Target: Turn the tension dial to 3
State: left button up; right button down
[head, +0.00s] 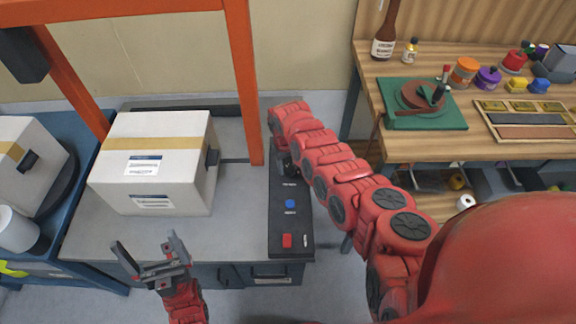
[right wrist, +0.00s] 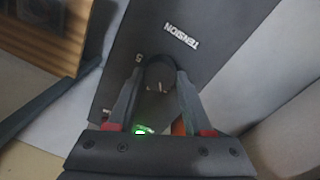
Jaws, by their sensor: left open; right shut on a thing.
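The tension dial (right wrist: 158,78) is a dark round knob on a black control panel (head: 290,226). In the right wrist view the word TENSION and a digit that looks like 5 are printed beside it. My right gripper (right wrist: 160,85) is shut on the dial, one finger on each side. A light pointer line shows on the knob, but the number it points to cannot be read. In the head view my right arm largely hides the dial. My left gripper (head: 150,262) is open and empty in front of the white box.
A taped white box (head: 152,165) stands on the grey table (head: 95,232), left of an orange post (head: 243,85). The panel has a blue button (head: 290,203) and a red button (head: 287,240). A wooden workbench (head: 420,148) with bottles stands at right.

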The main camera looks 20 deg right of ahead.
jog(key=shift+w+f+m+b, duration=0.15)
jog(key=shift+m+b, duration=0.3)
jog(key=shift+m, duration=0.55)
jog(key=shift+m+b, duration=0.9)
jog(key=shift+m, duration=0.3)
jog(key=shift+d+m+b, duration=0.1)
jog(key=shift+m+b, duration=0.9)
jog(key=shift+m, duration=0.3)
jog(key=shift+g, duration=0.3)
jog(key=shift+c, duration=1.5)
grip_release()
jog(key=shift+r, duration=0.2)
